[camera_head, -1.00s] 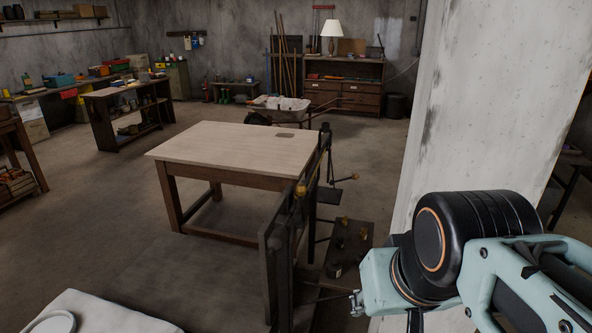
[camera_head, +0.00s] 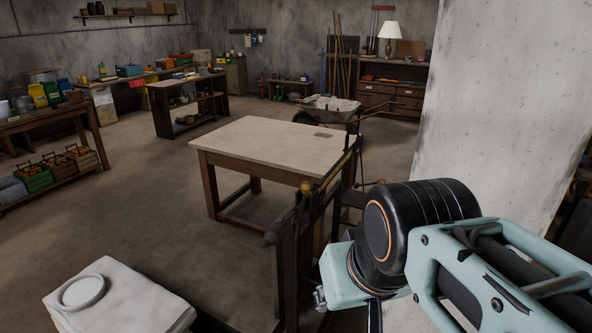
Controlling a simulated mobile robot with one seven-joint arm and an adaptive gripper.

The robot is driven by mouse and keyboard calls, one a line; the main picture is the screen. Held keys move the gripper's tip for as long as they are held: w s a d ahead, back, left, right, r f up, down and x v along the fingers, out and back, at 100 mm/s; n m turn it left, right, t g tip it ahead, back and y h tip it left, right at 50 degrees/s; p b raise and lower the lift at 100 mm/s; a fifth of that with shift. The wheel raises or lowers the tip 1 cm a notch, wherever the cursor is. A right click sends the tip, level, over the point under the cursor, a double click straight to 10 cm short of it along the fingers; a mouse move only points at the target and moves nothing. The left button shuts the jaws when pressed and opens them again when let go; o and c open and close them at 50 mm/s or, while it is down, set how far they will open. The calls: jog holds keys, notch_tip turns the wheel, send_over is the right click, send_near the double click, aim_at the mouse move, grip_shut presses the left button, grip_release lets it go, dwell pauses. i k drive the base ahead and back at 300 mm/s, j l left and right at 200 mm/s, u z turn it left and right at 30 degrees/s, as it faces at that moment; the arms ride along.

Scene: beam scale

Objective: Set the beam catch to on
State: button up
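The beam scale (camera_head: 291,262) stands in the middle foreground as a dark upright frame, in front of the wooden table. Its narrow beam (camera_head: 334,174) runs away from me along the table's right side, with a brass-coloured knob (camera_head: 306,187) at the near end. I cannot make out the beam catch or its setting. My teal and black arm fills the lower right and covers the scale's right side and lower parts.
The pale-topped wooden table (camera_head: 262,142) stands just behind the scale. A white block (camera_head: 120,300) with a round dish (camera_head: 81,291) is at the lower left. A pale pillar (camera_head: 505,110) rises at right. The floor left of the table is clear.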

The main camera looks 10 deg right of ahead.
aim_at(379, 181)
jog(key=k+l+u, duration=0.1)
jog(key=l+u, duration=0.25)
jog(key=l, duration=0.35)
jog(key=l+u, duration=0.1)
jog(key=l, duration=0.3)
jog(key=k+l, duration=0.15)
jog(key=l, duration=0.2)
jog(key=k+l+u, duration=0.15)
jog(key=l, duration=0.25)
jog(key=l+u, duration=0.1)
jog(key=l, duration=0.3)
jog(key=k+l, duration=0.1)
jog(key=l, duration=0.25)
jog(key=k+l, duration=0.15)
jog(key=l, duration=0.2)
jog(key=k+l, duration=0.1)
jog(key=l, duration=0.3)
jog(key=k+l, duration=0.15)
jog(key=l, duration=0.2)
jog(key=k+l, duration=0.1)
jog(key=l, duration=0.25)
jog(key=k+l, duration=0.1)
jog(key=l, duration=0.25)
jog(key=i+l, duration=0.6)
jog(key=i, duration=0.2)
